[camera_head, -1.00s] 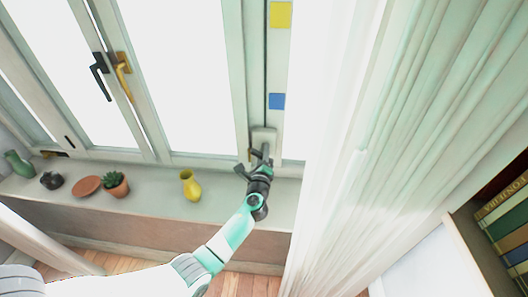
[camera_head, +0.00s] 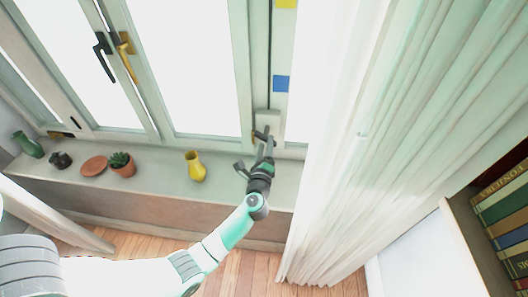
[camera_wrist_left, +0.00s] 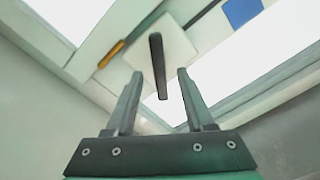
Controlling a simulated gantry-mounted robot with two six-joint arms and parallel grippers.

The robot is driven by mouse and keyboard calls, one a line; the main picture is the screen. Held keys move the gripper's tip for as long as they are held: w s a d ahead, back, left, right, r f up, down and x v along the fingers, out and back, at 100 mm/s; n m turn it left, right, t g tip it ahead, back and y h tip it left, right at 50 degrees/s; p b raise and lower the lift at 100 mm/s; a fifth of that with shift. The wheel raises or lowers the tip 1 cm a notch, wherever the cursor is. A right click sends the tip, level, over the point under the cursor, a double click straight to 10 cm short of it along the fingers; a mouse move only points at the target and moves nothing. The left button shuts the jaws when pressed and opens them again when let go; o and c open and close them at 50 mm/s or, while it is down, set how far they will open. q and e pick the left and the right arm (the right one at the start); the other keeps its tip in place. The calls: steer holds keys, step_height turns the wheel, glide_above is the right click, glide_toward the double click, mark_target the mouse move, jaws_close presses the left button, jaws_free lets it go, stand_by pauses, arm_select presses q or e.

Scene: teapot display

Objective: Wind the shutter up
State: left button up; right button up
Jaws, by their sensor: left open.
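The shutter winder is a pale box (camera_head: 268,121) on the window frame, just above the sill, with a dark crank handle (camera_head: 262,136). In the left wrist view the handle (camera_wrist_left: 158,65) is a dark bar in front of the pale square box (camera_wrist_left: 168,45). My left gripper (camera_head: 254,158) is just below and in front of the winder. Its two fingers are apart and empty in the wrist view (camera_wrist_left: 157,88). The handle's near end lies between the fingertips in that picture, with gaps on both sides. The shutter itself cannot be made out.
A blue square (camera_head: 282,83) and a yellow square (camera_head: 286,3) mark the frame above the winder. A yellow vase (camera_head: 195,166) and a potted cactus (camera_head: 122,164) stand on the sill (camera_head: 222,184). A white curtain (camera_head: 325,170) hangs close on the right.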

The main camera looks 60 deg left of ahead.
arm_select(q)
steer(key=v, duration=0.5)
steer(key=shift+s+d, duration=0.2)
steer(key=shift+d, duration=0.1)
